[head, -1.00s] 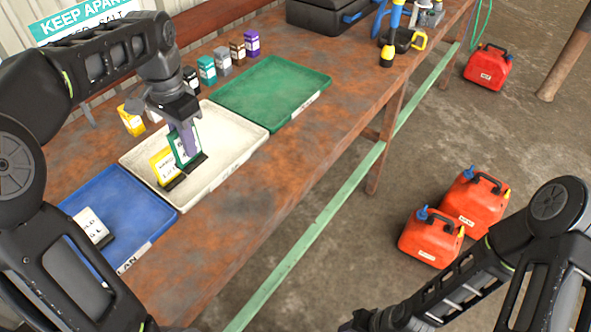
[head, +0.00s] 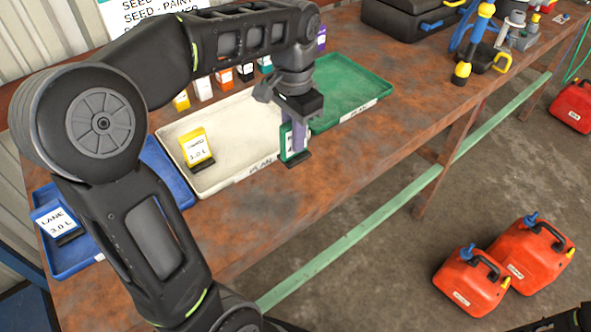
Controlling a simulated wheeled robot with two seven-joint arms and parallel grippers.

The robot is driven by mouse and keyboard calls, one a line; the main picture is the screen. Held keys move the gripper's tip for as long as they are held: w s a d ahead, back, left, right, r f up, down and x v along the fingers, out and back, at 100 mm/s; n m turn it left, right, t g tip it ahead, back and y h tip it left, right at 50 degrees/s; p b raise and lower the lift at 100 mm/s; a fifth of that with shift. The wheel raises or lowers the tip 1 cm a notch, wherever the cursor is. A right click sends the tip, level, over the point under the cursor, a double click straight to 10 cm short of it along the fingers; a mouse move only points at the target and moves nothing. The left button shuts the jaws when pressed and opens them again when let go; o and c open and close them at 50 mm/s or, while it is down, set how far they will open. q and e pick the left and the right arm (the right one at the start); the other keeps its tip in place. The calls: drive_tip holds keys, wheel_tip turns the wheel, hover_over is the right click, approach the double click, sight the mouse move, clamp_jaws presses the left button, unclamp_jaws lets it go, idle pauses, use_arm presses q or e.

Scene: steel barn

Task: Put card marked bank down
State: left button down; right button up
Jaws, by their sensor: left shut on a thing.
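My left gripper (head: 293,132) is shut on a green card (head: 286,141) with a white label and a dark foot. The label is too small and too covered to read, so I cannot tell whether it says bank. The card is upright at the right end of the white tray (head: 225,180), near the left corner of the green tray (head: 355,110). I cannot tell whether its foot touches anything. A yellow card (head: 196,147) stands in the white tray. A white card marked LANE (head: 58,222) is in the blue tray (head: 172,180). My right gripper is not in view.
Several coloured cards, such as a red one (head: 224,77), stand in a row behind the trays. A black case (head: 405,18) and tools are at the back right. The rusty bench top (head: 300,195) is clear in front. Red fuel cans (head: 470,283) stand on the floor.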

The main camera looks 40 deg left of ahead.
use_arm(q)
wheel_tip(320, 180, down, 4)
drive_tip(key=shift+f, duration=0.2)
drive_tip(key=shift+f, duration=1.85)
drive_tip(key=shift+f, duration=0.15)
drive_tip(key=c, duration=1.4)
unclamp_jaws()
wheel_tip(320, 180, up, 12)
drive_tip(key=shift+r+p, duration=0.15)
drive_tip(key=shift+p, duration=0.35)
